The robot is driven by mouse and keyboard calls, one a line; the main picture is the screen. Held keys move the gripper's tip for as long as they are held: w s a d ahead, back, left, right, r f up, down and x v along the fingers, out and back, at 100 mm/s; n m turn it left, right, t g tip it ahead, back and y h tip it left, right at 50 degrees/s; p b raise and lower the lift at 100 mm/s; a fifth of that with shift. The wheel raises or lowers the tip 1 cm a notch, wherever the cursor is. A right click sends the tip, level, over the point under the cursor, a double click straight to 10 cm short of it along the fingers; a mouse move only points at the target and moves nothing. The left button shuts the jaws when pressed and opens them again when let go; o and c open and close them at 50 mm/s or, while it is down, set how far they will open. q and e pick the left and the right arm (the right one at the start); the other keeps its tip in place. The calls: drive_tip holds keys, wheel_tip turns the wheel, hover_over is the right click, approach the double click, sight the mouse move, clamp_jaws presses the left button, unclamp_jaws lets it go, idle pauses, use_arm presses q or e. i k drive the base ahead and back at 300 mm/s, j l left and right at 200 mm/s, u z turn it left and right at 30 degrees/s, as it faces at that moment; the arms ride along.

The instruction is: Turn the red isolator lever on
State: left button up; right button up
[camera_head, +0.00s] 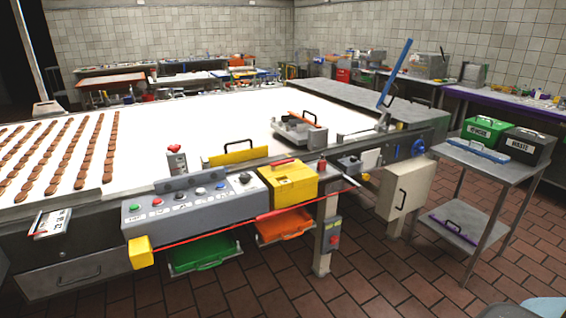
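A small grey box (332,236) is fixed to the front leg of the long machine table. It has a yellow label and a red part (334,240) on its face, which may be the isolator lever. The red part is too small for me to tell its position. Neither of my grippers shows in this view. A pale rounded shape at the bottom right corner may be part of my own right arm.
A control panel (190,203) with coloured buttons and a yellow box (290,184) line the table's front edge. A red cord (215,232) runs below them. Green (204,254) and orange (284,226) trays hang under. A grey side table (500,165) stands right. Tiled floor lies clear in front.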

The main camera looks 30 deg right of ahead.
sight(288, 161)
drive_tip(key=i+l+z, duration=0.35)
drive_tip(key=l, duration=0.45)
drive_tip(key=i+l+z, duration=0.35)
drive_tip(key=i+l, duration=0.3)
drive_tip(key=i+l+z, duration=0.35)
drive_tip(key=i+l, duration=0.2)
